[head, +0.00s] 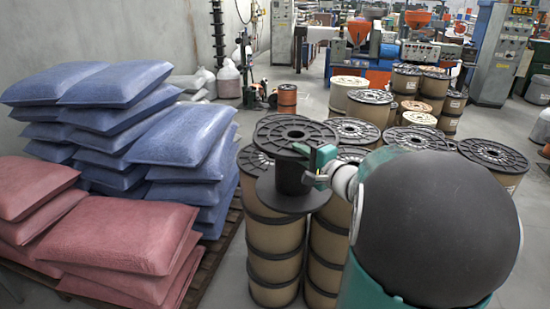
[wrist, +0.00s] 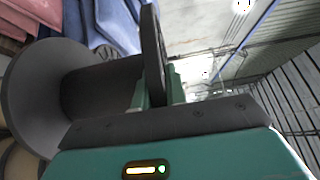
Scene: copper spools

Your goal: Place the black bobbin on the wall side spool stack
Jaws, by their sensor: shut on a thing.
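The black bobbin (head: 291,178) is upright, with a wide slotted top flange, a dark core and a lower flange. It is over the front left spool stack (head: 274,233), nearest the sacks, and hides most of that stack's top. I cannot tell whether it touches the stack. My green gripper (head: 319,162) is shut on the bobbin at its right side, by the top flange. In the wrist view the bobbin (wrist: 95,90) lies across the left, with its upper flange (wrist: 152,50) between the gripper's fingers (wrist: 160,88).
Blue sacks (head: 170,140) and red sacks (head: 110,232) are piled on a pallet at the left. More spool stacks (head: 352,131) stand close behind and to the right. Machines (head: 372,52) fill the background. A concrete wall (head: 110,30) is at the far left.

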